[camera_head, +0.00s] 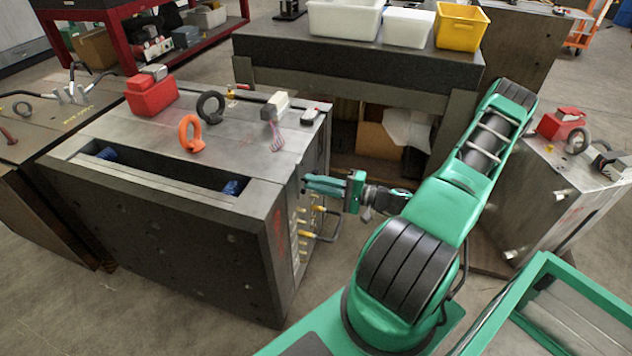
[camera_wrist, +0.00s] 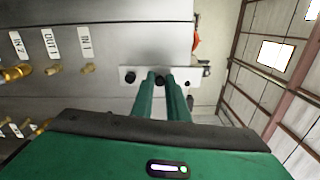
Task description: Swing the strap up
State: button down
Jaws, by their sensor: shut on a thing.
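The strap (camera_wrist: 203,74) is a short pale metal bar on the side face of the mould base (camera_wrist: 110,35). In the wrist view it lies crosswise, with a dark bolt head at its left end and its right end reaching past the mould's edge. My gripper (camera_wrist: 160,79) has its two green fingers close together on the middle of the strap. In the head view my gripper (camera_head: 306,187) is at the right side face of the large mould base (camera_head: 170,225); the strap is too small to make out there.
Brass fittings (camera_wrist: 88,68) labelled IN and OUT stick out of the same face, left of the strap in the wrist view. An orange lifting eye (camera_head: 190,134) and a red block (camera_head: 151,97) stand on top. Another mould base (camera_head: 562,190) stands at the right.

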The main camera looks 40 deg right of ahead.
jog(key=shift+a+f, duration=0.1)
jog(key=shift+a, duration=0.05)
jog(key=c, duration=2)
grip_release()
jog(key=v, duration=1)
jog(key=shift+s+d, duration=0.25)
jog(key=shift+c, duration=0.6)
